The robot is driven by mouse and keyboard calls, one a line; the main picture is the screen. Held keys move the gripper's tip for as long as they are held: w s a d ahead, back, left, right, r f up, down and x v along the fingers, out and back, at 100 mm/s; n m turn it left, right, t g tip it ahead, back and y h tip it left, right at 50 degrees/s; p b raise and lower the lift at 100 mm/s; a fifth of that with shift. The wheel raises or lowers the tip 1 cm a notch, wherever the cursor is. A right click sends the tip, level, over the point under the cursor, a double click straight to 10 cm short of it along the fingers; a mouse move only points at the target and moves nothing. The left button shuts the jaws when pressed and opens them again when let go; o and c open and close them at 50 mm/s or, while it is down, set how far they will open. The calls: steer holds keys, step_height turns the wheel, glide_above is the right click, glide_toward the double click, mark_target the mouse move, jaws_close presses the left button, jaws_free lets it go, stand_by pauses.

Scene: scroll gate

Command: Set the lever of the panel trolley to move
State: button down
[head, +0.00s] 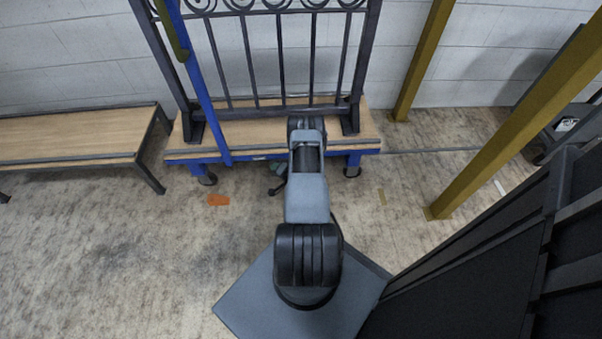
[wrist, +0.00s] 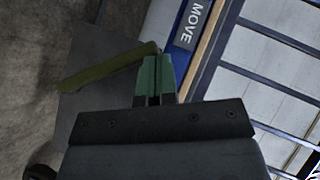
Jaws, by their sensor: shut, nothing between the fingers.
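The panel trolley (head: 200,154) stands against the back wall, with a wooden deck, blue frame and a dark scrolled gate panel (head: 247,55) upright on it. In the wrist view an olive lever (wrist: 103,73) lies slanted over a grey plate. Its right end is close to a blue plate marked MOVE (wrist: 192,22). My gripper (wrist: 157,60) has green fingers closed together, with their tips beside the lever's right end. I cannot tell whether they touch it.
A wooden bench (head: 65,137) stands left of the trolley. Yellow posts (head: 423,58) stand to the right, and a dark panelled structure (head: 480,245) fills the lower right. An orange piece (head: 218,200) lies on the floor. The floor at left front is otherwise clear.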

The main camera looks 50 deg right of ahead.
steer(key=shift+w+a, duration=0.15)
steer(key=shift+a, duration=0.1)
stand_by(0.4)
steer(key=s+r+p, duration=0.4)
steer(key=s+r, duration=0.3)
steer(key=s, duration=0.4)
steer(key=shift+d+r+p, duration=0.15)
steer(key=shift+d+p, duration=0.15)
steer(key=shift+d, duration=0.15)
steer(key=w+a+r+n+g+y+p, duration=0.1)
steer(key=w+a+r+n+y+p, duration=0.3)
steer(key=r, duration=0.7)
steer(key=w+a+r+n+g+y+p, duration=0.1)
steer(key=w+a+r+y+p, duration=0.3)
steer(key=r, duration=0.7)
steer(key=a+r+n+g+y+p, duration=0.3)
steer(key=a+r+n+g+p, duration=0.25)
steer(key=a+r, duration=0.9)
steer(key=s+a+r+n+g+h+p, duration=0.1)
steer(key=s+a+r+h+p, duration=0.2)
steer(key=r, duration=0.7)
steer(key=s+a+r+n+g+h+p, duration=0.1)
steer(key=s+a+r+n+h+p, duration=0.1)
steer(key=s+r+p, duration=0.4)
steer(key=s+a+r+n+g+h+p, duration=0.1)
steer(key=s+a+r+h+p, duration=0.2)
steer(key=r, duration=1.3)
steer(key=shift+s+a+n+h+p, duration=0.4)
steer(key=shift+s+h+p, duration=0.35)
steer(key=shift+p, duration=0.4)
